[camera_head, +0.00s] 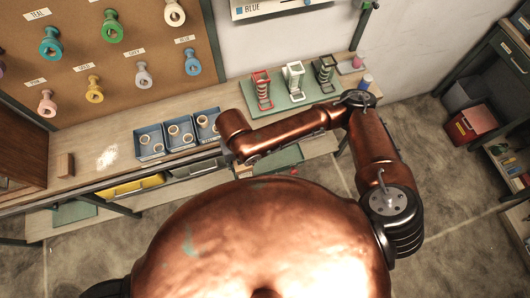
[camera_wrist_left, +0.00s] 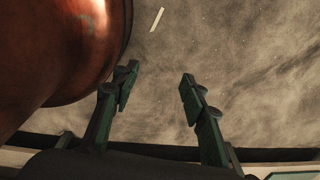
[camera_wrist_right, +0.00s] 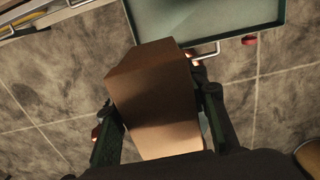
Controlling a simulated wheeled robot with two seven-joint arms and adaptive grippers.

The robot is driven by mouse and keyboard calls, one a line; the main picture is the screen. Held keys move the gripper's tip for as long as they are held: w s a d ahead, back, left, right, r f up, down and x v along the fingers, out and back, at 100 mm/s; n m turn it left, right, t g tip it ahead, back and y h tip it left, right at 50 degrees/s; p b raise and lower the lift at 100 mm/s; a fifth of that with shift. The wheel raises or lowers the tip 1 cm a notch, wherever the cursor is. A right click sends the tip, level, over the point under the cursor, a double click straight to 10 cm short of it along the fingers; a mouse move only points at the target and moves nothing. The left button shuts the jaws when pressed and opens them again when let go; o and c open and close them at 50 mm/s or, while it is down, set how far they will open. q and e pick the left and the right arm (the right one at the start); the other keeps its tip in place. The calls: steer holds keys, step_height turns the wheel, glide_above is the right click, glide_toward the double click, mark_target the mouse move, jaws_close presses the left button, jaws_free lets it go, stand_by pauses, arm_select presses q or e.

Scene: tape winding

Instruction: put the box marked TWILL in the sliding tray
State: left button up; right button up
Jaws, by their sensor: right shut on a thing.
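In the right wrist view a plain brown box (camera_wrist_right: 150,85) is held between the fingers of my right gripper (camera_wrist_right: 158,108), which is shut on it. No marking shows on its visible faces, so I cannot read TWILL. In the head view what looks like this tray (camera_head: 283,159) sticks out below the table's front edge, partly hidden by my body and arm.
The table (camera_head: 105,160) carries blue bins (camera_head: 180,135) with rolls, a green mat (camera_head: 292,107) with three small stands, and a wooden block (camera_head: 65,165). A yellow tray (camera_head: 130,186) sits under the table edge. A red bin (camera_head: 470,124) stands at right.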

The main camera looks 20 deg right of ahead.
steer(key=w+d+f, duration=0.2)
steer(key=d, duration=0.1)
steer(key=w+d+f, duration=0.2)
steer(key=d+f, duration=0.1)
steer(key=w+d+f, duration=0.2)
steer(key=d, duration=0.1)
steer(key=shift+w+d+f+b, duration=0.2)
steer(key=shift+w+f+b, duration=0.1)
steer(key=shift+f+b, duration=0.1)
steer(key=shift+w+d+f, duration=0.3)
steer(key=shift+d+f, duration=0.1)
steer(key=shift+f, duration=0.2)
steer(key=shift+w+d+f, duration=0.15)
steer(key=shift+f, duration=1.55)
steer(key=shift+f, duration=0.1)
steer(key=o, duration=1.3)
steer(key=shift+c, duration=0.2)
step_height(320, 180, up, 12)
steer(key=shift+p, duration=0.45)
